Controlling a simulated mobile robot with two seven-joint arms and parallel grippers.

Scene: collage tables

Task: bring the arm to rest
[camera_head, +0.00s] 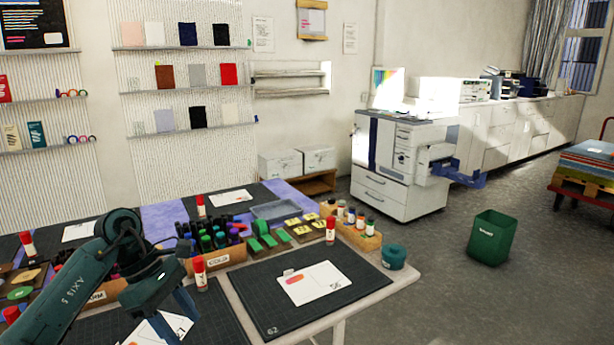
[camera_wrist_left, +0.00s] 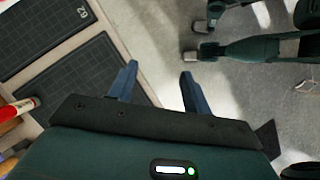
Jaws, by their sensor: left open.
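My left arm comes in from the lower left in the head view, dark green. Its gripper (camera_head: 172,308) hangs over the near left part of the table, above a dark mat with a white card (camera_head: 160,330) partly hidden by the arm. In the left wrist view the two blue fingers (camera_wrist_left: 158,86) stand apart with nothing between them, over the table's edge and the floor. My right gripper does not show in either view.
A dark cutting mat (camera_head: 256,300) marked 62 bears a white card (camera_head: 313,283). Glue sticks, including one with a red cap (camera_head: 199,272), stand near the gripper. A wooden box of markers (camera_head: 222,260) lies behind. A green bin (camera_head: 490,238) stands on open floor.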

